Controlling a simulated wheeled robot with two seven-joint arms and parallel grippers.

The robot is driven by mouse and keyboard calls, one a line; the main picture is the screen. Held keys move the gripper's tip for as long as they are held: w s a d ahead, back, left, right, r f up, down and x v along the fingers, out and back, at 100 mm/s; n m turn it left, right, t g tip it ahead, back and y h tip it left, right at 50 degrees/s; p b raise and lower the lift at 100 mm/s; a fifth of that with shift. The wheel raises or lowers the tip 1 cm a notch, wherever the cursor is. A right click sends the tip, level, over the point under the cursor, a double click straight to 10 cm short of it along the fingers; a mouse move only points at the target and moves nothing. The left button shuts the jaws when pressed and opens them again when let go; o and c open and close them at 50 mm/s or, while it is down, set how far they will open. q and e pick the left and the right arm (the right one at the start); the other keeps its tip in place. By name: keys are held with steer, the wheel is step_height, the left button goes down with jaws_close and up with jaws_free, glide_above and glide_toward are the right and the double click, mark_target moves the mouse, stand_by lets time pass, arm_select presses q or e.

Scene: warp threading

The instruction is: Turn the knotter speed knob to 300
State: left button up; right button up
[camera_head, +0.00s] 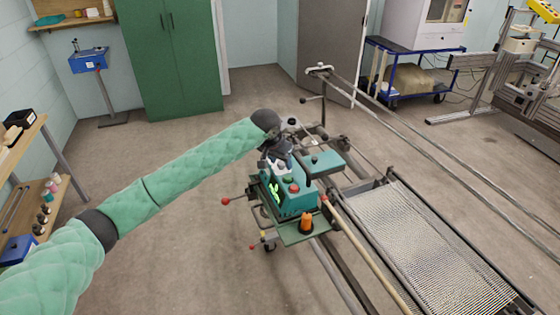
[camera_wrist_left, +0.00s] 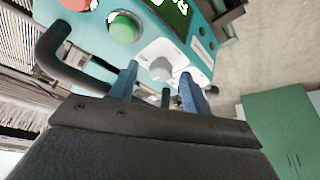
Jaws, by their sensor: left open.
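The knotter is a teal control box (camera_head: 297,203) on the warp frame in the head view. In the left wrist view its panel (camera_wrist_left: 88,27) shows a red button (camera_wrist_left: 75,4), a green button (camera_wrist_left: 124,28), a dark display with green digits (camera_wrist_left: 172,10) and a pale knob (camera_wrist_left: 160,70). The digits are too cropped to read. My left gripper (camera_head: 277,150) is at the far side of the box. In the wrist view its two blue fingers (camera_wrist_left: 160,85) are apart, one on each side of the knob in the picture. I cannot tell whether they touch it. My right gripper is out of view.
A dark bent handle (camera_wrist_left: 60,55) stands out near the fingers. An orange object (camera_head: 306,223) sits on the box's front tray. The warp bed (camera_head: 425,245) and long rails stretch to the right. The floor left of the machine is clear.

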mark_target(276, 175)
arm_select(q)
steer(key=shift+a+r, duration=0.1)
steer(key=shift+r, duration=0.1)
steer(key=b+v, duration=0.2)
steer(key=v, duration=0.5)
steer(key=shift+r+b, duration=0.2)
steer(key=shift+b, duration=0.1)
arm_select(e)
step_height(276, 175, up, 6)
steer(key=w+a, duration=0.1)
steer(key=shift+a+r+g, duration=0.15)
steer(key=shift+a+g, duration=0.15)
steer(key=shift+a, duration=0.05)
arm_select(q)
steer(key=shift+s+f, duration=0.1)
